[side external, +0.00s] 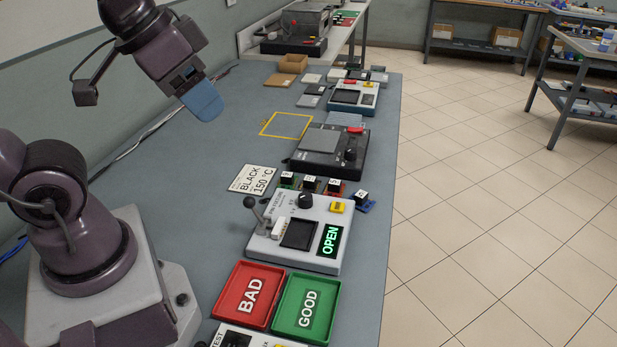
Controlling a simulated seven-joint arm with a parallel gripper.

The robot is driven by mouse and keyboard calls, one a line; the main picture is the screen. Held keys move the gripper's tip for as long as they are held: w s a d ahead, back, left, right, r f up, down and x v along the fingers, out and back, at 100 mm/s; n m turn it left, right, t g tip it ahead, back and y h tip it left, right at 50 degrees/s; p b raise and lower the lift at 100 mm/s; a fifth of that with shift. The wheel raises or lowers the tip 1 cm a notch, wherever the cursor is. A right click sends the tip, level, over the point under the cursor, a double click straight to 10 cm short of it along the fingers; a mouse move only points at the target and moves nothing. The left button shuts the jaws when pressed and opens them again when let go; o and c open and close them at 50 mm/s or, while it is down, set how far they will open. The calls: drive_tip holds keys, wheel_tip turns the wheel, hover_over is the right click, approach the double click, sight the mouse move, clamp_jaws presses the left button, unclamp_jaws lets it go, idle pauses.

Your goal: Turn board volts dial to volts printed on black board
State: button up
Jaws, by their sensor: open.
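The volts dial appears to be the black round knob (305,200) on top of the light grey test box (262,249); its pointer setting is too small to read. Small boards carrying black blocks with white labels stand in a row behind the box. The black board (308,187) seems to be the second from the left, between a green one (287,184) and a red one (332,191); its printed volts are not clearly legible. My gripper (205,103), with blue fingers, is open and empty, high above the bench's left side, well away from the dial.
The box has a lever (252,208) and a display (330,241) reading OPEN. A blue board (364,204) lies to its right. A BLACK 150 °C card (252,179), black device (325,152), red BAD tray (247,295) and green GOOD tray (307,308) stand nearby.

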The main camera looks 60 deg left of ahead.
drive_tip(key=shift+o, duration=0.9)
drive_tip(key=n+g, duration=0.5)
drive_tip(key=n, duration=1.5)
approach(305, 196)
drive_tip(key=f, duration=0.9)
drive_tip(key=shift+w+f, duration=0.25)
drive_tip(key=c, duration=0.9)
